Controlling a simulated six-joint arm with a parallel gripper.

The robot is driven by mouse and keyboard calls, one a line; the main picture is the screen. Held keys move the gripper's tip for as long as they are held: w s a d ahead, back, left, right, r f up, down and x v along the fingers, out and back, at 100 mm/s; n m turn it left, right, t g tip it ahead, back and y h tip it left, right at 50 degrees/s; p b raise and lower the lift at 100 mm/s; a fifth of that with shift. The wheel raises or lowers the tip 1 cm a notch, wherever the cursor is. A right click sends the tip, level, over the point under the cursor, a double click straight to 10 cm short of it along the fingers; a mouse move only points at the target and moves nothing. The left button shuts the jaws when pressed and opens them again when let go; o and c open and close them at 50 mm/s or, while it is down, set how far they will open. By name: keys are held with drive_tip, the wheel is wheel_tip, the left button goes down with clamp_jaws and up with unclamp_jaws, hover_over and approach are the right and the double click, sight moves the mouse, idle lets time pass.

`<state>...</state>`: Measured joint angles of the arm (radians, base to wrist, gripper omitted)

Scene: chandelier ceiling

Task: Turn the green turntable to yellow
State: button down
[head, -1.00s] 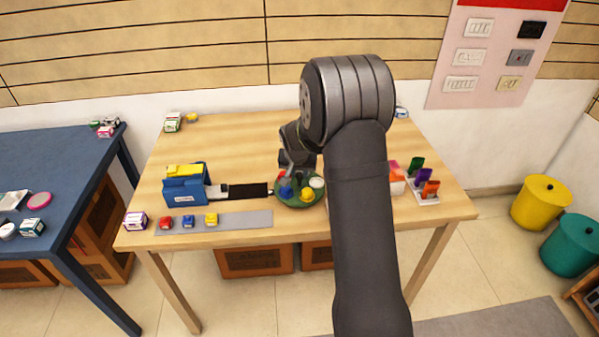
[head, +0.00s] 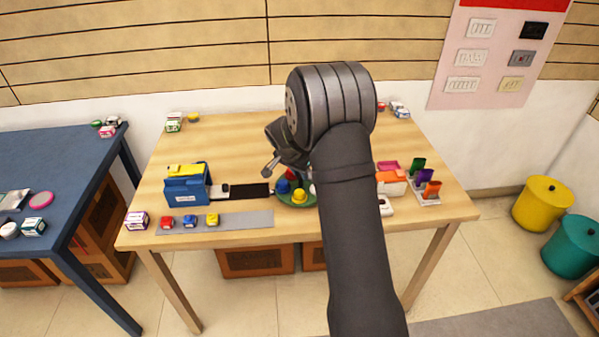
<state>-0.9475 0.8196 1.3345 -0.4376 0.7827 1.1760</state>
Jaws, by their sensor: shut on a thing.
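The green turntable (head: 288,202) lies on the wooden table near its front middle. It carries a blue piece (head: 283,186) at left, a yellow piece (head: 299,195) at front and a red piece (head: 289,174) at the back. A sliver of a white piece (head: 312,190) shows at right, beside my forearm. My gripper (head: 280,171) is over the back left of the turntable, tilted, and shut on it. The exact contact is too small to see. My arm hides the turntable's right side.
A blue box (head: 187,188) with a black strip (head: 250,190) stands left of the turntable. Small coloured blocks sit along a grey strip (head: 245,220) in front. A rack of coloured cards (head: 428,198) is at right. The table's back left is mostly clear.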

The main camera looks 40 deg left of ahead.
drive_tip(key=shift+a+m+h, duration=0.15)
drive_tip(key=shift+m+h, duration=0.55)
drive_tip(key=shift+m, duration=1.2)
drive_tip(key=shift+a+m+g+h, duration=0.1)
drive_tip(key=shift+m+g+h, duration=0.25)
drive_tip(key=shift+m, duration=0.75)
drive_tip(key=shift+a+m+g+h, duration=0.1)
drive_tip(key=shift+m+g+h, duration=0.25)
drive_tip(key=shift+m, duration=0.75)
drive_tip(key=shift+w+m+g+h, duration=0.1)
drive_tip(key=shift+m+g+h, duration=0.2)
drive_tip(key=shift+m, duration=0.75)
drive_tip(key=shift+w+m+g+h, duration=0.1)
drive_tip(key=shift+m+g+h, duration=0.15)
drive_tip(key=shift+m, duration=0.8)
drive_tip(key=shift+a+m+g+h, duration=0.1)
drive_tip(key=shift+m+g+h, duration=0.2)
drive_tip(key=shift+m, duration=1)
drive_tip(key=shift+w+m+g, duration=0.1)
drive_tip(key=shift+m+g, duration=0.15)
drive_tip(key=shift+m, duration=0.25)
drive_tip(key=c, duration=1.2)
unclamp_jaws()
drive_tip(key=v, duration=1.7)
drive_tip(key=shift+r, duration=0.15)
